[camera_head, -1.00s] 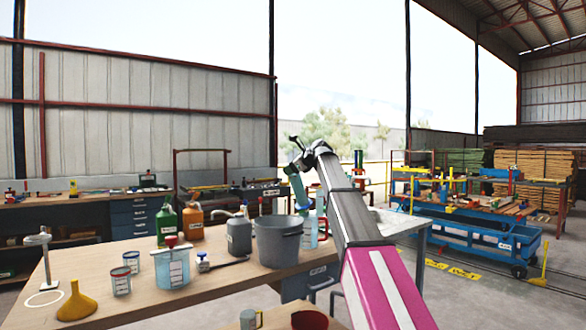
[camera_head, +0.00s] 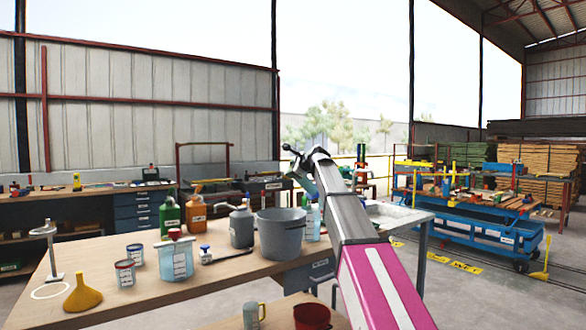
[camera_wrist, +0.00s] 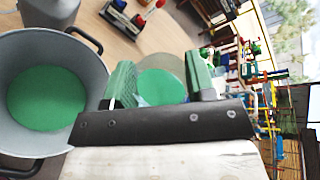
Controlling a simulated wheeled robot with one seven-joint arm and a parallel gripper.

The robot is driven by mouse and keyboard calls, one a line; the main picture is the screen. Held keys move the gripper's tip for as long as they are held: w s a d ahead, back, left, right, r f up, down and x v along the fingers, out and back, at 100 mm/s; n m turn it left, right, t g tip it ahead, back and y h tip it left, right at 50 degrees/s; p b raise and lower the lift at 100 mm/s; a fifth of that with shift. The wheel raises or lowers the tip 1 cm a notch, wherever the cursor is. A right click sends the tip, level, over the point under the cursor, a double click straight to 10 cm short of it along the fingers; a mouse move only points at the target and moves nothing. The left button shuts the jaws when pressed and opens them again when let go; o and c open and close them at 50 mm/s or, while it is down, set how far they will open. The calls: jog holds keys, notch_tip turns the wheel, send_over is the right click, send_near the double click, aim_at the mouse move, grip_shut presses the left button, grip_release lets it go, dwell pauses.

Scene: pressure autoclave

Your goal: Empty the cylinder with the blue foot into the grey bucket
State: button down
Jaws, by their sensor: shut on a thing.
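My gripper (camera_wrist: 163,88) has green fingers and is shut on a clear round vessel (camera_wrist: 186,68), seen nearly end-on in the wrist view with a green surface inside. I cannot make out its foot clearly; a little pale blue shows by the fingers. The grey bucket (camera_head: 280,240) stands on the wooden table in the head view. In the wrist view the bucket (camera_wrist: 88,70) is left of the fingers, with green liquid on its bottom. In the head view my gripper (camera_head: 302,180) is above and just right of the bucket; the held vessel is hard to tell there.
A grey jug (camera_head: 241,230) stands close left of the bucket. Green (camera_head: 169,219) and orange (camera_head: 197,217) bottles, a light-blue beaker (camera_head: 177,262), tins (camera_head: 125,273) and a yellow funnel (camera_head: 82,292) stand farther left. A red cup (camera_head: 312,317) is at the front.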

jog(key=shift+s+a+f+n+t, duration=0.15)
jog(key=shift+f+n+t, duration=0.25)
jog(key=shift+f+n, duration=0.5)
jog(key=shift+s+f+n+t+h, duration=0.15)
jog(key=shift+f+n+t+h, duration=0.2)
jog(key=shift+f, duration=0.75)
notch_tip(320, 180, down, 6)
jog(key=n+t, duration=0.1)
jog(key=n, duration=0.2)
jog(key=shift+s+a+f, duration=0.15)
jog(key=shift+s+a, duration=0.25)
dwell(2.3)
jog(key=shift+t, duration=0.45)
jog(key=shift+s+a+f+n, duration=0.1)
jog(key=shift+f+n, duration=0.1)
jog(key=shift+n, duration=0.25)
dwell(0.6)
